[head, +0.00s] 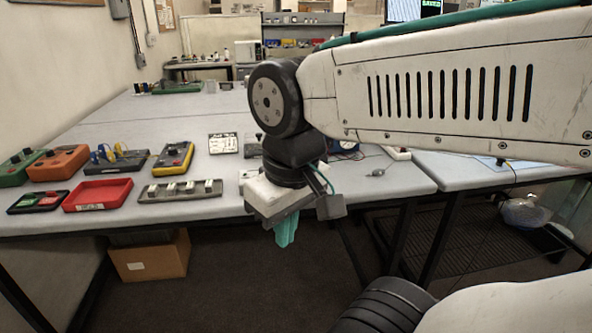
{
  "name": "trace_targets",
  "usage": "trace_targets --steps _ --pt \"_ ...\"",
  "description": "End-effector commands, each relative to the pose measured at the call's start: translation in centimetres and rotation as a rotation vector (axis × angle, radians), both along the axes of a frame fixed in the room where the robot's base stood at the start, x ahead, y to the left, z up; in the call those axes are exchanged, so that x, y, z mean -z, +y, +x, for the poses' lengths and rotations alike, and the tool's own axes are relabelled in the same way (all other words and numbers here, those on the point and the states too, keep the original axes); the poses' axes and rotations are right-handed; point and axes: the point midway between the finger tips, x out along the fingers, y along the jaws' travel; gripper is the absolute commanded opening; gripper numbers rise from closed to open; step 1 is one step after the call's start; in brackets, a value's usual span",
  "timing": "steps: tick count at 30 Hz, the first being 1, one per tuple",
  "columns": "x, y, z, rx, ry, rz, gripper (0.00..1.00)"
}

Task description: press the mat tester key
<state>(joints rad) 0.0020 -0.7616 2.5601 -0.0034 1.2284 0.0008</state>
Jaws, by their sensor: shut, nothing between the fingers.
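My gripper (286,231) hangs in front of the table's front edge, with its teal fingers pointing down and shut on nothing. I cannot tell which device is the mat tester, as no label is readable. The devices stand left of my gripper: a yellow-cased unit with a dark face (173,158), an orange box (57,163), a green box (19,166), and a low black unit with red and green faces (38,202). A grey strip (152,192) carries several white blocks. My gripper touches none of these. No key can be made out for certain.
A red tray (97,195) and a dark board with coloured leads (117,161) share the grey table (130,216). A printed card (222,143) stands behind. My arm hides part of the table's right side. A cardboard box (150,258) sits underneath.

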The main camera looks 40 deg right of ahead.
Motion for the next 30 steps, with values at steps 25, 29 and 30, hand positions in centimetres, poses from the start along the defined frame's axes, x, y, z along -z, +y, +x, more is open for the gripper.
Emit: trace_targets --steps 25,29,30 --pt "-1.4 -0.4 15.8 0.769 -0.107 0.471 0.00" --pt "-1.3 -4.8 23.6 1.194 -0.159 0.683 0.00" --pt "-1.1 -6.6 25.6 1.318 -0.174 0.741 0.00"
